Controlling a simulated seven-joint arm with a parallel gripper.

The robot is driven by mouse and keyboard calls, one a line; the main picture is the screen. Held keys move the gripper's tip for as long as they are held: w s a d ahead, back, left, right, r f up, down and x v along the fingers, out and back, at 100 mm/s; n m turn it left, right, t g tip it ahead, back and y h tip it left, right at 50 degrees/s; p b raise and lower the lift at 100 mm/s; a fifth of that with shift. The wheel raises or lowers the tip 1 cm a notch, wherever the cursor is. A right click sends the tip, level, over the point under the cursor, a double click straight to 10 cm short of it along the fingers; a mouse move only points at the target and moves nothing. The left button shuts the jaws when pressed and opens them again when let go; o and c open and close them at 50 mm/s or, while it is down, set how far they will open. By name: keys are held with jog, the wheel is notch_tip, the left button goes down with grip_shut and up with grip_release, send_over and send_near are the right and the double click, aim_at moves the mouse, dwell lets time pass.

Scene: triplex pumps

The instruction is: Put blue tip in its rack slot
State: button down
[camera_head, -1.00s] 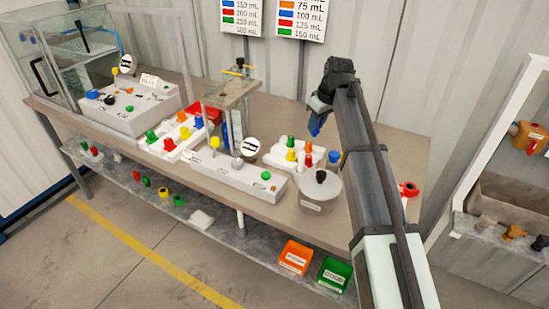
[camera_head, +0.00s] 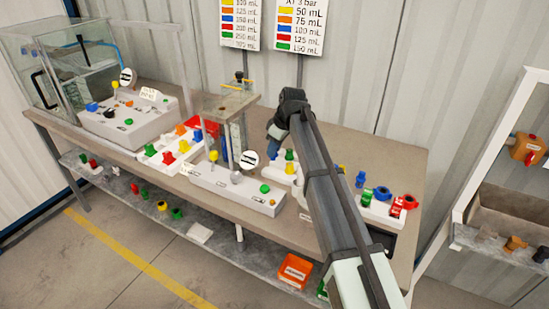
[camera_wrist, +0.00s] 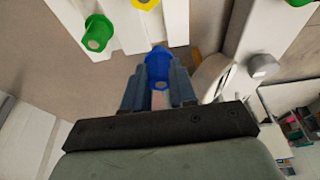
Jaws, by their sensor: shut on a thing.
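In the wrist view, my gripper (camera_wrist: 158,85) is shut on a blue tip (camera_wrist: 157,66), which sticks out between the bluish fingers. In the head view, my gripper (camera_head: 273,146) hangs over the back of the bench at a white rack (camera_wrist: 174,25). A green tip (camera_wrist: 98,32) and a yellow tip (camera_wrist: 145,3) sit on this rack in the wrist view. A green tip (camera_head: 289,155) also shows beside my gripper in the head view. My arm hides most of this rack there. I cannot tell whether the blue tip touches the rack.
A pump unit (camera_head: 235,188) with a gauge stands left of my arm. A white rack (camera_head: 380,208) with blue and red parts lies to the right. Another rack (camera_head: 150,155) with several coloured tips lies further left. Coloured charts (camera_head: 299,25) hang behind.

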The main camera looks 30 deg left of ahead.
aim_at(274, 160)
jog(key=shift+f, duration=2)
jog(key=shift+f, duration=0.4)
jog(key=c, duration=0.9)
grip_release()
jog(key=shift+r, duration=0.1)
jog(key=shift+r, duration=0.25)
jog(key=v, duration=1.2)
